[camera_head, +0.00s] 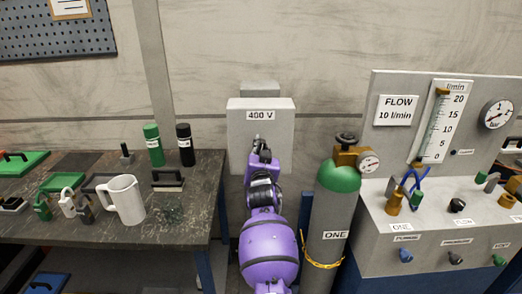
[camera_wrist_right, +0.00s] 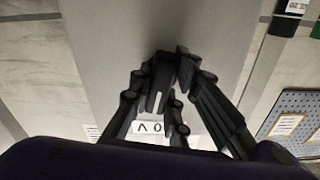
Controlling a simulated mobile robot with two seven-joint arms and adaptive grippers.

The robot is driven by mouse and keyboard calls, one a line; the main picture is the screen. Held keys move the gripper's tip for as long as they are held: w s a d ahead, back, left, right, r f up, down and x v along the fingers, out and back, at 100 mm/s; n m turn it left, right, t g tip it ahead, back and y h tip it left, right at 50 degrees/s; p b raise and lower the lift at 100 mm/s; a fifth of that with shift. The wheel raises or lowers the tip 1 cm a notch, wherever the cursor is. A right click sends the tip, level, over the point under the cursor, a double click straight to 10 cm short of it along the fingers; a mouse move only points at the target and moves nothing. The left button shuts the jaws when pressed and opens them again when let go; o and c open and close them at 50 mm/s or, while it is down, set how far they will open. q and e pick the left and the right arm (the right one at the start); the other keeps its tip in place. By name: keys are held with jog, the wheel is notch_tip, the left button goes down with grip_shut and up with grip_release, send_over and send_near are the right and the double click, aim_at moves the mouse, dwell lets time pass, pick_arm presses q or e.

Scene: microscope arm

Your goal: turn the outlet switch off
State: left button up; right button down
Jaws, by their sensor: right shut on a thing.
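A grey wall box (camera_head: 239,143) with a "400 V" label (camera_head: 260,115) is mounted on the wall in the middle of the head view. The same box (camera_wrist_right: 105,40) fills much of the right wrist view, with the label (camera_wrist_right: 148,127) upside down. My right gripper (camera_head: 258,147) is in front of the box, just below the label. In the right wrist view the right gripper (camera_wrist_right: 166,85) has its fingers around a small light grey switch lever (camera_wrist_right: 157,102) and is shut on it. The fingers hide much of the switch. My left gripper is not in view.
A green-topped gas cylinder (camera_head: 325,215) labelled ONE stands close to the right of my arm. A dark workbench (camera_head: 165,220) with a white mug (camera_head: 124,200) and padlocks is at left. A flow panel (camera_head: 385,145) is at right.

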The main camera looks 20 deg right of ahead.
jog(key=shift+f+n, duration=0.1)
jog(key=shift+n, duration=1)
jog(key=c, duration=1.6)
grip_release()
jog(key=shift+c, duration=0.2)
jog(key=v, duration=1.2)
